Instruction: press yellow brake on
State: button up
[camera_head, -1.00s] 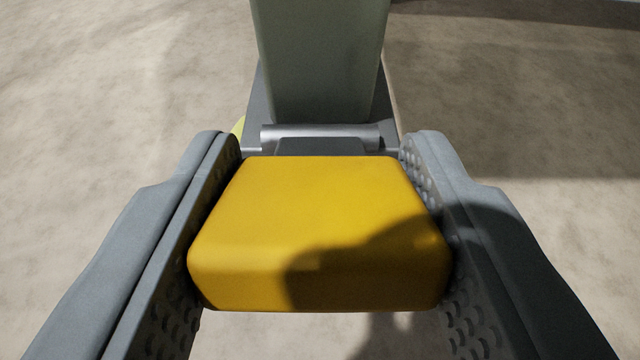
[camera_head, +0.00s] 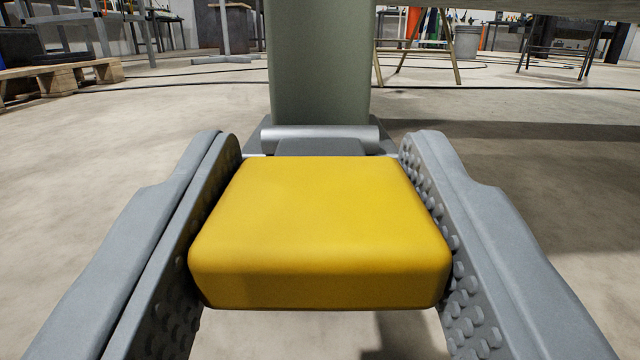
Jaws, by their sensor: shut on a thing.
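The yellow brake (camera_head: 320,225) is a thick, rounded yellow pedal block in the middle of the view. Behind it is a grey metal hinge (camera_head: 320,138) at the foot of a green-grey post (camera_head: 320,65). My gripper (camera_head: 320,190) has one grey studded finger on each side of the yellow block and is shut on it. The underside of the block is hidden.
Bare concrete floor (camera_head: 120,150) spreads around the post. A wooden pallet (camera_head: 60,78) lies at the far left. A grey bucket (camera_head: 466,42) and several stands are in the far background. Dark cables run across the floor.

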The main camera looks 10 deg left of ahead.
dwell(0.3)
jog(key=o, duration=1.4)
jog(key=shift+s+f, duration=0.1)
jog(key=shift+s, duration=0.05)
